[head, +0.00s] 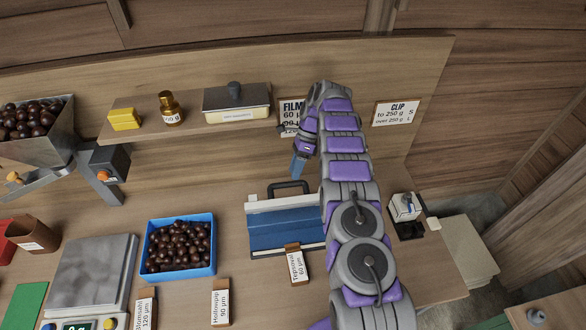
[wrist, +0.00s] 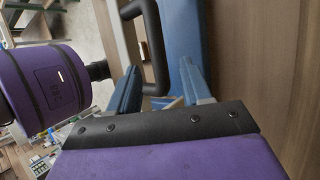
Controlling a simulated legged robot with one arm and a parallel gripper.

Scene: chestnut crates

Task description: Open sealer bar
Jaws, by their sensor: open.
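The sealer (head: 285,232) stands on the bench in the head view, with a blue body and a pale bar (head: 270,205) along its back. A dark loop handle (head: 287,186) sits at the bar; my arm covers the sealer's right end. My gripper (head: 298,168) points down just above the handle, with blue fingers. In the wrist view, my gripper (wrist: 161,70) is open and empty. The black handle (wrist: 152,45) shows between and beyond the fingers, and the sealer's blue surface (wrist: 184,30) lies behind it. I cannot tell whether any finger touches the handle.
A blue crate of chestnuts (head: 149,258) and a scale (head: 95,270) stand to the left. Small label blocks (head: 298,264) are in front of the sealer. A shelf (head: 185,118) with a yellow block and a bottle is behind. A small white device (head: 404,207) is right of my arm.

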